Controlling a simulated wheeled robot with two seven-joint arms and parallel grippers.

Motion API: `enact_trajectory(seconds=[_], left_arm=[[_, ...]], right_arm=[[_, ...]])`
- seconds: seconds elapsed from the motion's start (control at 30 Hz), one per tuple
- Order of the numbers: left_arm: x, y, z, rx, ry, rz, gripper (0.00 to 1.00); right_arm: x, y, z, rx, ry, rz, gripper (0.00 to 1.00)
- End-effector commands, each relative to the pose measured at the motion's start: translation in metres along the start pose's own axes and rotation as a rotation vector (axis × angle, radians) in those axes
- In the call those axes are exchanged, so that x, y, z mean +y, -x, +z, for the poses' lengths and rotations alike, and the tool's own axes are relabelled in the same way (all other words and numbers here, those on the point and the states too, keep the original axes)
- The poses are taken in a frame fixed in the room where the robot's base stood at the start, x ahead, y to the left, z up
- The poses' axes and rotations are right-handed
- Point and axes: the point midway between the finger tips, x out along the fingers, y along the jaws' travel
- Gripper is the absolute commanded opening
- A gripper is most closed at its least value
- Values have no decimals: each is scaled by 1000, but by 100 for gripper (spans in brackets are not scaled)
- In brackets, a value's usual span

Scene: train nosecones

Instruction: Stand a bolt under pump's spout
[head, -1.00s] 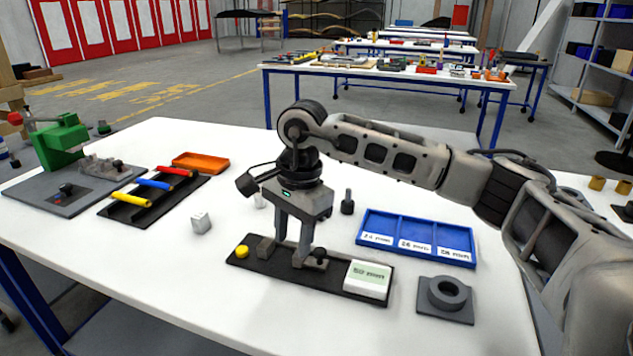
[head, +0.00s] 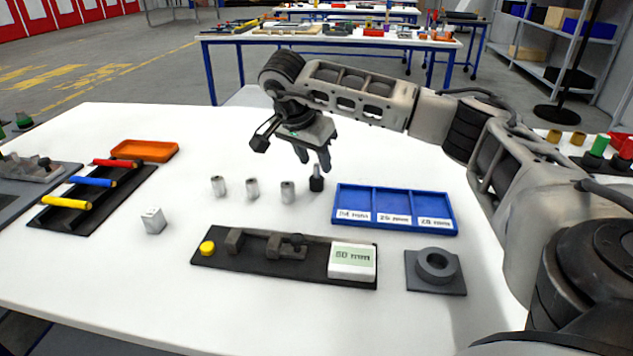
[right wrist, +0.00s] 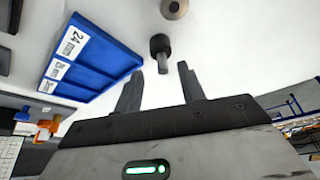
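A black bolt (head: 317,183) stands on the white table with its wide head down and its shank up. It also shows in the right wrist view (right wrist: 161,50), between and just beyond the fingertips. My right gripper (head: 314,165) is open and empty, its fingers close to the bolt's shank; in the right wrist view the fingers (right wrist: 160,70) are spread on either side of it. I cannot tell whether they touch it. No pump spout can be made out; a grey base plate (head: 30,185) is cut off at the left edge. My left gripper is not in view.
Three metal cylinders (head: 252,187) stand left of the bolt. A blue labelled tray (head: 395,226) lies to its right. In front are a black gauge rail (head: 225,261) with a display (head: 351,260) and a grey ring block (head: 435,284). A small metal block (head: 153,220) stands at left.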

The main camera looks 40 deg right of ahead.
Motion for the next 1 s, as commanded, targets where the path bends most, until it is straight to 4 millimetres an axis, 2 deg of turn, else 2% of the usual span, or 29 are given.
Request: enact_trajectory(seconds=[0.13, 0.4, 0.7, 0.8, 0.83, 0.9, 1.0], left_arm=[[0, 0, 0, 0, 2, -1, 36], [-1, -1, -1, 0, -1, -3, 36], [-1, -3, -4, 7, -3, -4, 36], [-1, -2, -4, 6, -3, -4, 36], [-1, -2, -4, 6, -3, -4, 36], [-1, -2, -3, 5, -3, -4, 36], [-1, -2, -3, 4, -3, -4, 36]], right_arm=[[0, -12, 2, 0, 0, 2, 40], [-2, -49, 5, 0, -1, 2, 40], [-3, -54, 5, 0, 0, -1, 40], [-3, -54, 5, 0, 0, -1, 12], [-3, -54, 5, 0, 0, -1, 5], [-3, -53, 5, 0, 0, -2, 2], [-3, -53, 5, 0, -1, -2, 2]])
